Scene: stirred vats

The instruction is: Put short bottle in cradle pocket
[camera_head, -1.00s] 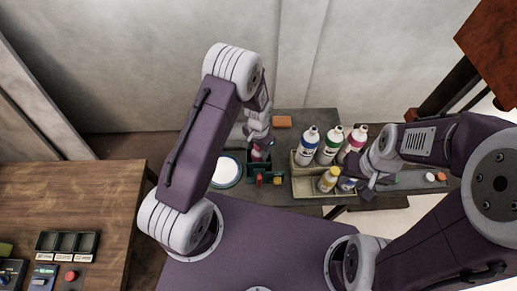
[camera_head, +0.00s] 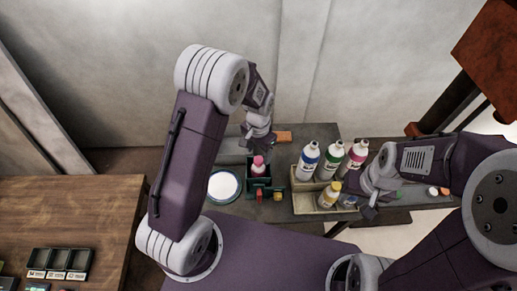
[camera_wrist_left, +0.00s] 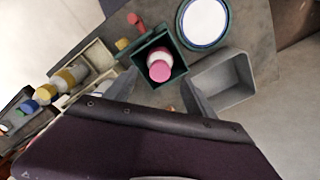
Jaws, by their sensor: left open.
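A short bottle with a pink cap (camera_head: 258,161) stands in the square pocket of a dark green cradle (camera_head: 250,182). In the left wrist view the bottle (camera_wrist_left: 159,67) is inside the pocket walls (camera_wrist_left: 147,47), its cap facing the camera. Its lower part is hidden by the walls. My left gripper (camera_head: 257,147) is open and empty, just behind and above the bottle, apart from it. Its spread fingers (camera_wrist_left: 160,97) show in the wrist view. My right gripper (camera_head: 369,211) is beside the bottle tray at right; its fingers are too small to read.
A beige tray (camera_head: 316,212) holds several bottles: tall blue, green and pink ones, and shorter yellow and blue ones. A white round dish (camera_head: 223,186) lies left of the cradle. An orange block (camera_head: 284,137) is behind. A grey open bin (camera_wrist_left: 222,82) shows in the wrist view.

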